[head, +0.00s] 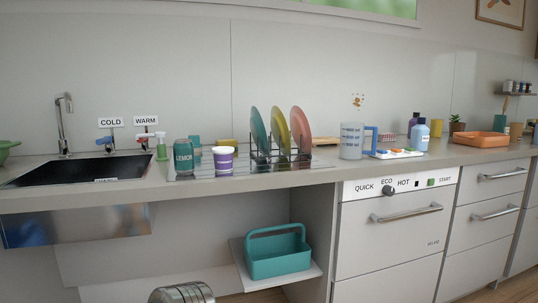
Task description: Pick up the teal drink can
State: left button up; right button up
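The teal drink can (183,157) stands upright on the counter, right of the sink. Its label reads LEMON, with the last letter hard to make out. A white and purple tub (223,160) stands close to its right. Neither of my grippers shows in the head view, and nothing is seen touching the can.
The sink (80,170) and tap (65,125) are left of the can. A small green-based item (161,152) stands close to its left. A rack with several plates (281,135) is to the right. The counter's front edge (200,190) is clear.

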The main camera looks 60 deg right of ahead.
aim_at(183, 149)
jog(key=z, duration=1.4)
jog(key=i+u, duration=0.25)
